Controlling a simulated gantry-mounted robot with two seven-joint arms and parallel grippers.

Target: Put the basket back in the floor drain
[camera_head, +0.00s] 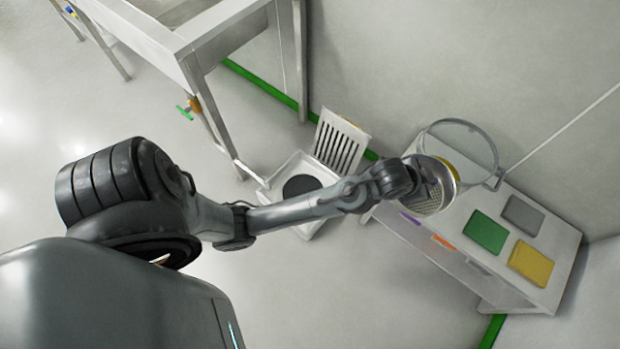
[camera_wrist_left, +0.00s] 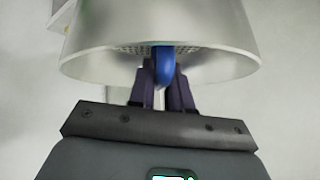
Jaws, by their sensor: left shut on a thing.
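The basket (camera_head: 436,204) is a round metal strainer with a perforated bottom. My left gripper (camera_head: 424,178) holds it over the left end of the low bench. In the left wrist view, the gripper's dark fingers (camera_wrist_left: 163,85) are shut on the basket's blue handle (camera_wrist_left: 163,66), with the basket wall (camera_wrist_left: 215,35) beyond. The floor drain (camera_head: 300,186) shows as a dark round opening in a pale square surround, left of the basket. Its lower right part is hidden behind my left forearm. A slotted grate (camera_head: 341,142) leans upright behind the drain. My right gripper is not in view.
A low white bench (camera_head: 555,240) at right bears green (camera_head: 487,232), grey (camera_head: 523,214) and yellow (camera_head: 531,263) pads. A round ring (camera_head: 487,143) stands beside the basket. A steel frame (camera_head: 205,95) stands at upper left. Floor left of the drain is clear.

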